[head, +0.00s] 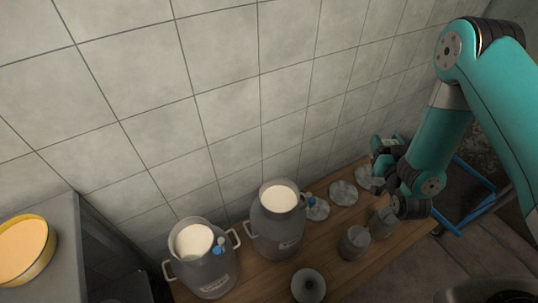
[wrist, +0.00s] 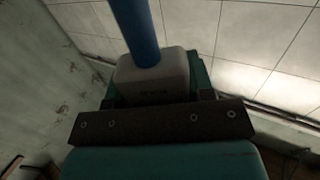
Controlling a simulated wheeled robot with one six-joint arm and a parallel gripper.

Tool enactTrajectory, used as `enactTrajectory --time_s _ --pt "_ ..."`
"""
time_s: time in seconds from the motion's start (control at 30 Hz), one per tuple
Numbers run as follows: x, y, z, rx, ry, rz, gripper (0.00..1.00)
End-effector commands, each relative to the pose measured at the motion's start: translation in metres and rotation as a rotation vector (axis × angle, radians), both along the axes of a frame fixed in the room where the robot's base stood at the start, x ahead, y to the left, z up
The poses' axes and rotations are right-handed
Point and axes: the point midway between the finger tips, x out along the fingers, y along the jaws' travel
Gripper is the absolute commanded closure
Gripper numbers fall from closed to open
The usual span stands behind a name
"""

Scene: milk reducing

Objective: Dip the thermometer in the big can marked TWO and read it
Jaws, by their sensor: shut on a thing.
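Two big grey cans with white milk stand against the tiled wall in the head view, the left can (head: 212,275) and the right can (head: 277,232). Both are open and upright; their markings are too small to read, so I cannot tell which is TWO. My gripper (head: 385,146) is at the far right end of the table, well right of both cans and partly hidden by my arm. In the wrist view my gripper (wrist: 152,68) is shut on a blue rod, seemingly the thermometer (wrist: 138,25). Its far end is out of view, and I cannot make it out in the head view.
Several round lids, one of them (head: 343,192), lie along the wall. Small grey cans (head: 354,243) stand on the wooden table (head: 259,278), with a round grey vessel (head: 308,285) at the front. A yellow-rimmed bowl (head: 24,250) is far left. A blue frame (head: 478,205) stands right.

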Motion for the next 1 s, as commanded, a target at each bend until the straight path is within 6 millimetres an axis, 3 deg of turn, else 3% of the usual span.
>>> enactTrajectory --time_s 0.03,0.2,0.4,0.5,0.7,1.0 --pt "0.008 0.022 -0.024 0.002 -0.006 0.05 0.8" --pt "0.028 0.112 -0.06 0.0 -0.009 0.236 0.8" --pt "0.031 0.209 -0.086 -0.001 -0.007 0.41 0.8" --pt "0.026 0.244 -0.091 0.001 -0.006 0.466 0.8" --pt "0.019 0.279 -0.092 0.0 -0.004 0.52 0.8" --pt "0.018 0.282 -0.101 0.001 -0.002 0.524 0.8"
